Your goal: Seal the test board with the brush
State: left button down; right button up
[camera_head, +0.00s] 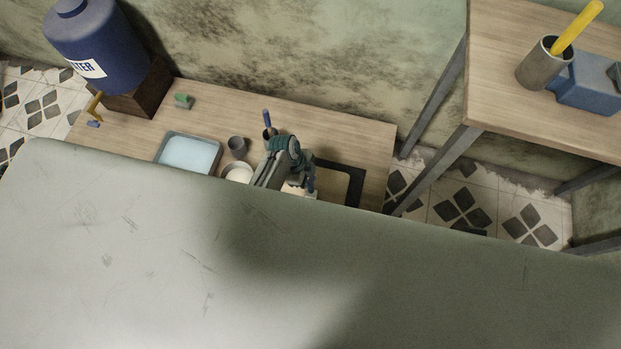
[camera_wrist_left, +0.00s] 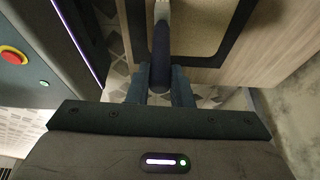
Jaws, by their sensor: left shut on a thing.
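My left gripper (camera_head: 304,184) is shut on a brush with a dark blue handle (camera_head: 311,181). In the left wrist view the dark handle (camera_wrist_left: 160,62) sits between the fingers (camera_wrist_left: 159,88), with a pale metal part at the top edge; the bristles are out of view. A tan board (camera_wrist_left: 203,22) with a dark frame lies beyond and below the handle in that view. In the head view the black frame (camera_head: 357,184) shows right of the gripper, partly hidden by the arm. I cannot tell whether the bristles touch the board. My right gripper is not in view.
Near the gripper stand a pale round bowl (camera_head: 237,173), a grey cup (camera_head: 237,145) and a holder with a blue-handled tool (camera_head: 267,120). A tray of light blue liquid (camera_head: 188,155) is further left. A blue water barrel (camera_head: 95,45) stands back left. A taller table (camera_head: 500,100) is right.

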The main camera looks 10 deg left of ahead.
pick_arm(q)
jog(key=a+p, duration=0.1)
jog(key=a, duration=0.2)
jog(key=shift+a, duration=0.1)
jog(key=shift+w, duration=0.1)
dwell(0.3)
jog(key=shift+w+b, duration=0.35)
jog(key=shift+w, duration=0.55)
jog(key=shift+d, duration=0.2)
jog(key=shift+d, duration=1.6)
